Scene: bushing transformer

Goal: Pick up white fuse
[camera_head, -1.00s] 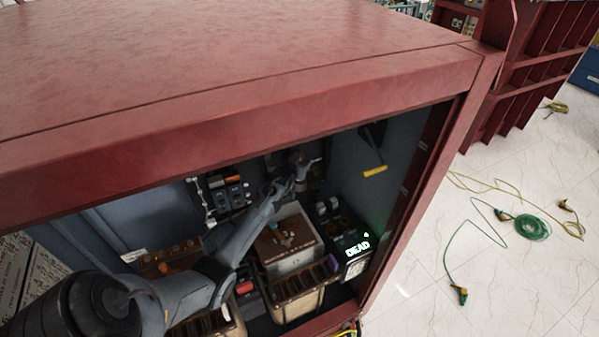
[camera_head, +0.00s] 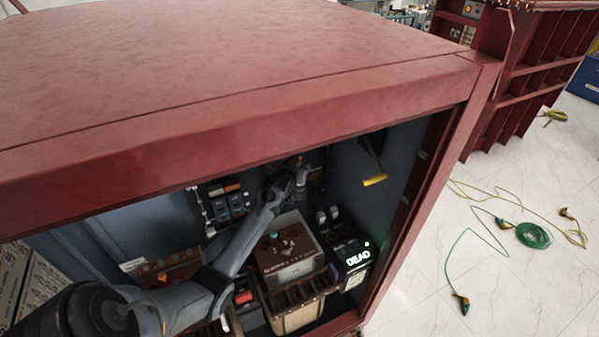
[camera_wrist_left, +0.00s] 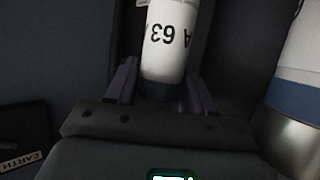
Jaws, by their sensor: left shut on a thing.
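The white fuse (camera_wrist_left: 168,42) shows large in the left wrist view, with dark lettering reading upside down as "63 A". My left gripper (camera_wrist_left: 160,85) has its two purple-grey fingers on either side of the fuse's lower end and is shut on it. In the head view my left gripper (camera_head: 290,180) reaches into the back of the red cabinet (camera_head: 240,150), where the fuse is too small and dark to make out. My right gripper is not in view.
A white and blue cylinder with a metal end (camera_wrist_left: 300,75) stands close right of the held fuse. Below the arm are a brown-topped box (camera_head: 285,262) and a unit lit "DEAD" (camera_head: 355,258). The cabinet's red frame surrounds the opening. Cables (camera_head: 532,235) lie on the floor.

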